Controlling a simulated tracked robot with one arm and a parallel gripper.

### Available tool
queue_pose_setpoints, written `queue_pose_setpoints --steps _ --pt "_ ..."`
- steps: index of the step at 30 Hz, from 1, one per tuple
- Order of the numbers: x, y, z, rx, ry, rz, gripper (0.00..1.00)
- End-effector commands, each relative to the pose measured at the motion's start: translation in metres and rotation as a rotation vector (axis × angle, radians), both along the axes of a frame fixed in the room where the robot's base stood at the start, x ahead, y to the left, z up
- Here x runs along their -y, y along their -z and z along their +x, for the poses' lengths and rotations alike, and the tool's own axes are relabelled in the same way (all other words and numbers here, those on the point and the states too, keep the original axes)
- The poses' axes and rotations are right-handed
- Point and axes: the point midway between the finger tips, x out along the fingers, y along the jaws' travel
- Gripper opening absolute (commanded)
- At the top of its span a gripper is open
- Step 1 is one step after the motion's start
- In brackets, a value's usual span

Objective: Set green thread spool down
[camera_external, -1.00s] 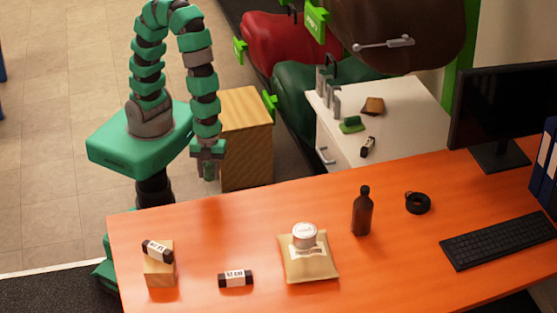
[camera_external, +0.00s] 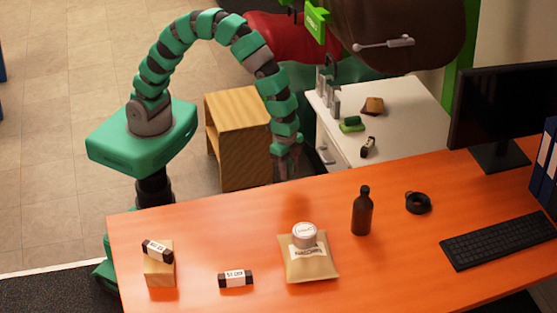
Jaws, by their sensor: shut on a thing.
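My gripper (camera_external: 284,168) points down at the back edge of the orange table (camera_external: 215,225), left of the white cabinet. It is shut on the green thread spool, which is small and mostly covered by the fingers, so its outline is hard to make out. I cannot tell its exact height over the table edge.
On the table are a black-and-white roll on a wooden block (camera_external: 160,272), another roll (camera_external: 235,279), a tin on a tan pouch (camera_external: 309,265), a dark bottle (camera_external: 362,212), black tape (camera_external: 418,203) and a keyboard (camera_external: 500,240). The table's back-left area is clear.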

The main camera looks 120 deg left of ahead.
Motion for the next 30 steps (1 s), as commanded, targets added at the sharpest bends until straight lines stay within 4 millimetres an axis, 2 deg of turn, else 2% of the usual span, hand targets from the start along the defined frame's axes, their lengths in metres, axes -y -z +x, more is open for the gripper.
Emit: queue_pose_setpoints --steps 3,9,12,19,30 --pt "-0.036 0.001 0.030 0.005 -0.164 0.003 0.15" --pt "-0.088 0.003 0.059 0.005 -0.394 0.008 0.15" --pt "-0.105 0.003 0.069 0.010 -0.469 0.009 0.15" --pt "-0.122 0.004 0.080 0.009 -0.538 0.011 0.15" --pt "-0.131 0.010 0.124 0.011 -0.536 0.013 0.15"
